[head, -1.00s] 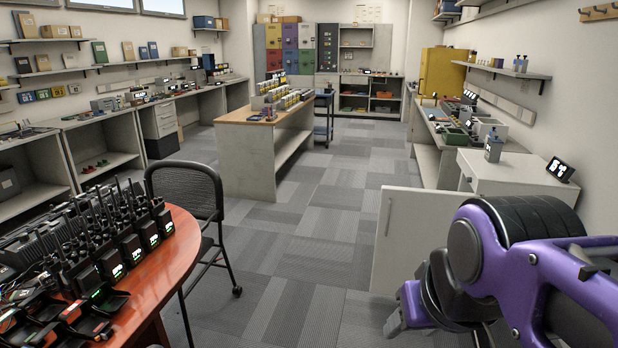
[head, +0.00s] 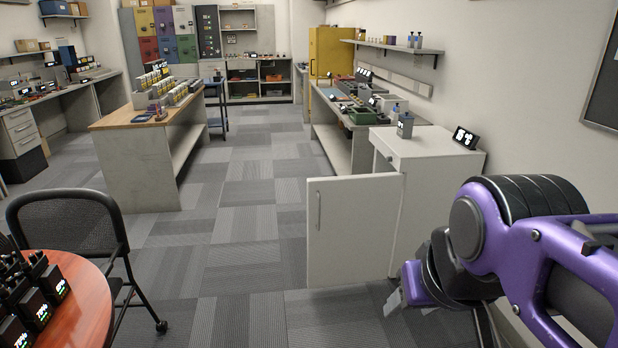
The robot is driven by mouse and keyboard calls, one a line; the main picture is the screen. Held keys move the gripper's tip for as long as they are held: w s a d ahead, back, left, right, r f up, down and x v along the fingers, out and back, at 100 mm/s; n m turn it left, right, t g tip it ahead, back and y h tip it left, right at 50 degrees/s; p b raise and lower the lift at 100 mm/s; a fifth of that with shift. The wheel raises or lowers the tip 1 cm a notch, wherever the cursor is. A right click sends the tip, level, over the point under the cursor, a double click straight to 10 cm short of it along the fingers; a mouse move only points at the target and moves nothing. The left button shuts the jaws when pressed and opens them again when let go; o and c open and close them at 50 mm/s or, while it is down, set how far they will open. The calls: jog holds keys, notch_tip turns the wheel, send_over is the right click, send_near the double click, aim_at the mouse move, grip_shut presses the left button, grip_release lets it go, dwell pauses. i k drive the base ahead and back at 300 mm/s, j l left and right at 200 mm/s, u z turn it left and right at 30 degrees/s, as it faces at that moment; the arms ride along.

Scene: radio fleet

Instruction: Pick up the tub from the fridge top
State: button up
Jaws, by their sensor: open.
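The white fridge (head: 432,150) stands at the right against the wall, and its door (head: 352,232) hangs open toward the room. A small grey tub (head: 405,126) with a lighter top stands upright on the fridge top, near its far left corner. My gripper (head: 396,298) is low at the lower right, in front of the fridge and well below its top. Only a part of the gripper shows, with a grey fingertip; the purple arm hides the rest. It is open and apart from the tub.
A small display (head: 465,138) stands on the fridge top, right of the tub. A workbench (head: 335,140) with boxes runs behind. A black chair (head: 75,225) and a round red table (head: 80,300) with radios are at the left. The carpet in the middle is clear.

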aim_at(404, 126)
jog(key=i+j+z, duration=0.1)
jog(key=j+z, duration=0.2)
jog(key=i+l+z, duration=0.1)
jog(key=i, duration=0.95)
jog(key=i+l, duration=0.2)
jog(key=i, duration=0.85)
jog(key=i+l+u, duration=0.25)
jog(key=i+l, duration=0.55)
jog(key=i+j+z, duration=0.1)
jog(key=j+z, duration=0.3)
